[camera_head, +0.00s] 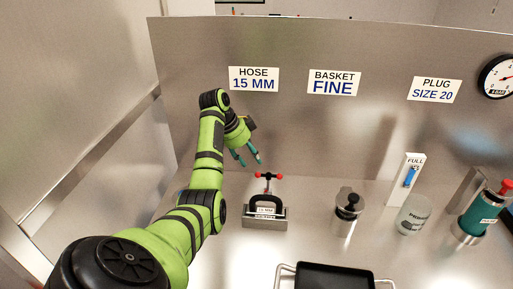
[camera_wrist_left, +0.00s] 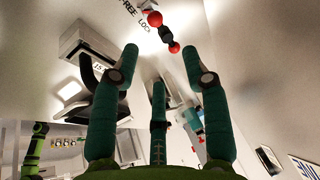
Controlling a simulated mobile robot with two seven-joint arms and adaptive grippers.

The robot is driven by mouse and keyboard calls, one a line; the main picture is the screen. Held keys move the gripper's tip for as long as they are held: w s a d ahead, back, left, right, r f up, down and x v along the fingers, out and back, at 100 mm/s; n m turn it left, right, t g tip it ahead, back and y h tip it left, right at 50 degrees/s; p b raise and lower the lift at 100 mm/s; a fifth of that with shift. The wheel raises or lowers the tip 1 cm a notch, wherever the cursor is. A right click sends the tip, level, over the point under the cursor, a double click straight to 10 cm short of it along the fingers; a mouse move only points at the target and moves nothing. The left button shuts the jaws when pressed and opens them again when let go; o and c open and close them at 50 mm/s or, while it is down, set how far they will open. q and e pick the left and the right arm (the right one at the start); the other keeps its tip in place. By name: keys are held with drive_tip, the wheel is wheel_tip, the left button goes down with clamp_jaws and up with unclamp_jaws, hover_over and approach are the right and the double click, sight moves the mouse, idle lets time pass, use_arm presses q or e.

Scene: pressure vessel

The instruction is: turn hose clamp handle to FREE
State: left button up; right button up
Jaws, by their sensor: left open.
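The hose clamp (camera_head: 264,213) stands on the steel counter, left of the middle in the head view. The left wrist view shows the handle (camera_wrist_left: 167,34) beyond and between my fingertips, beside FREE and LOCK lettering (camera_wrist_left: 136,14). Which word the handle points to, I cannot tell. My left gripper (camera_head: 248,159) is open and empty, above and slightly left of the handle, apart from it. My right gripper is not in view.
Right of the clamp stand a lidded metal container (camera_head: 345,221), a frosted cup (camera_head: 414,216) and a teal cylinder (camera_head: 477,218). A black tray (camera_head: 335,278) lies at the front. The steel back wall (camera_head: 300,130) with labels stands behind the clamp.

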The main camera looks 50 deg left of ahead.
use_arm(q)
drive_tip(key=shift+v, duration=1.25)
drive_tip(key=shift+w, duration=0.1)
